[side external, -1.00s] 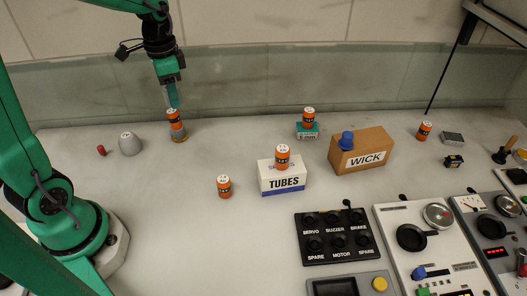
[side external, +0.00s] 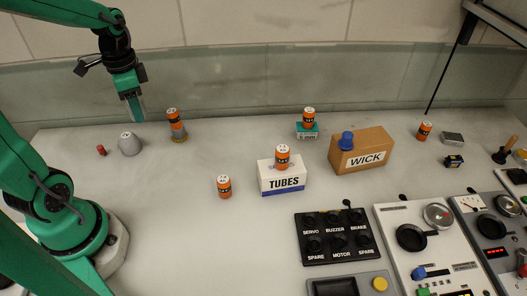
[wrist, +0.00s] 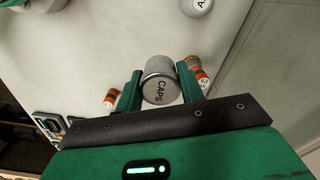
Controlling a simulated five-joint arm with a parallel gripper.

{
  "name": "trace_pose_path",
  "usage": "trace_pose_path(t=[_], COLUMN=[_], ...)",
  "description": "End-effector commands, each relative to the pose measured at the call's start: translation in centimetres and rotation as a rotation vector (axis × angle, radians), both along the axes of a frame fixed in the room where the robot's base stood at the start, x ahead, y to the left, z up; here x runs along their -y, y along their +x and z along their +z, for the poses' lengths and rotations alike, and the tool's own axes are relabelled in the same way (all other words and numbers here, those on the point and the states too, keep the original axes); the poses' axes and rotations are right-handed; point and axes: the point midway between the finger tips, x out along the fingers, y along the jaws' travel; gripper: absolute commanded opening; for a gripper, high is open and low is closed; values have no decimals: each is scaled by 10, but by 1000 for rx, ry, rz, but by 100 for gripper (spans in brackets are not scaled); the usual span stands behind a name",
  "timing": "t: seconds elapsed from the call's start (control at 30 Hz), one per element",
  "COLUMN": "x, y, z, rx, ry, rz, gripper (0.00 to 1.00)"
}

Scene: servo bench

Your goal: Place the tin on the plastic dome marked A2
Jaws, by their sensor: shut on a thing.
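My gripper (side external: 138,118) is shut on a small grey tin; in the wrist view the tin (wrist: 161,86), its lid lettered CAPS, sits between the two fingers. In the side view the tin cannot be made out against the fingers and wall. The grey plastic dome (side external: 130,145) stands on the bench at the left, and my gripper is above and slightly behind it. Part of the dome (wrist: 197,5) shows at the top edge of the wrist view; its label is only partly readable.
An orange can (side external: 173,119) stands on a brownish base right of the dome. A small red object (side external: 101,150) lies left of it. Another orange can (side external: 224,187), a TUBES box (side external: 282,178) and a WICK box (side external: 361,151) stand further right. The bench in front of the dome is clear.

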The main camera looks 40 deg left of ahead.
Motion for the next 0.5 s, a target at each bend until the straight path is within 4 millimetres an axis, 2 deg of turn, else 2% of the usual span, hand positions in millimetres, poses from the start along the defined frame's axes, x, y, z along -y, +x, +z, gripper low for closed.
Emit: trace_pose_path(t=[0.5], x=[-73], y=[-14], z=[-45], rx=[-3], ry=[-2], rz=[7], gripper=[15])
